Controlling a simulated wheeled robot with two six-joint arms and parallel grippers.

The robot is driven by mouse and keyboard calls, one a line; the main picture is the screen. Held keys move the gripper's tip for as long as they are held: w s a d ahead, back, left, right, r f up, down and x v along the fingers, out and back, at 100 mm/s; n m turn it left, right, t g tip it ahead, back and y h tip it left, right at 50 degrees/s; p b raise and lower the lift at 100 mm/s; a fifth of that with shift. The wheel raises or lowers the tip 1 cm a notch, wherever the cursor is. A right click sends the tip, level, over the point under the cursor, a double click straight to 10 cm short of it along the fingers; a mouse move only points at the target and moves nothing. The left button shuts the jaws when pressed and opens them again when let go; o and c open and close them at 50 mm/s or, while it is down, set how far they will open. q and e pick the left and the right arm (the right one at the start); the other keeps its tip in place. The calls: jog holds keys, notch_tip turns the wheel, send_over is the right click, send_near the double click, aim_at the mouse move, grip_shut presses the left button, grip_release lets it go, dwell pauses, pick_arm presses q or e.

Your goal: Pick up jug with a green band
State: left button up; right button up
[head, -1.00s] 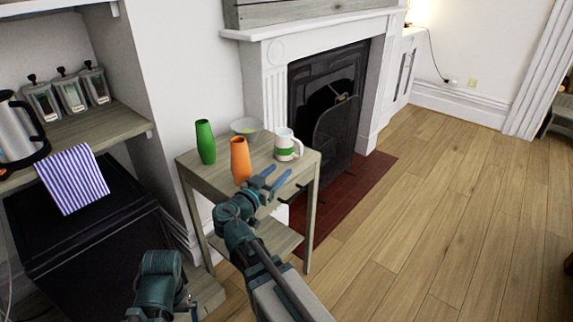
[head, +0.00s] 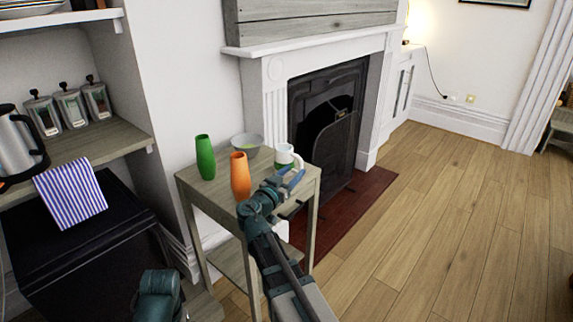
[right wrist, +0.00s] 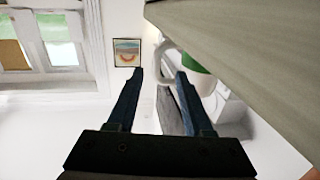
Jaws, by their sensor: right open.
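The white jug with a green band (head: 284,153) stands upright at the right back of a small wooden side table (head: 208,186). Its lower part is hidden behind my right gripper (head: 290,180) in the head view. In the right wrist view the jug (right wrist: 203,62) is partly behind one finger, and its white handle shows between the two fingertips (right wrist: 160,72). My right gripper is open and empty, close to the jug; I cannot tell whether they touch. Only a link of my left arm shows at the bottom; its gripper is out of view.
An orange vase (head: 240,176) stands left of my right gripper. A green vase (head: 205,158) and a grey bowl (head: 247,144) stand behind it on the table. A fireplace (head: 325,115) is to the right, with open wooden floor beyond.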

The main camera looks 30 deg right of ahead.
aim_at(301, 167)
jog(key=x, duration=0.5)
jog(key=shift+s+d+f+b, duration=0.15)
jog(key=shift+d+f+b, duration=0.05)
jog(key=shift+f+b, duration=0.15)
grip_shut()
dwell(1.2)
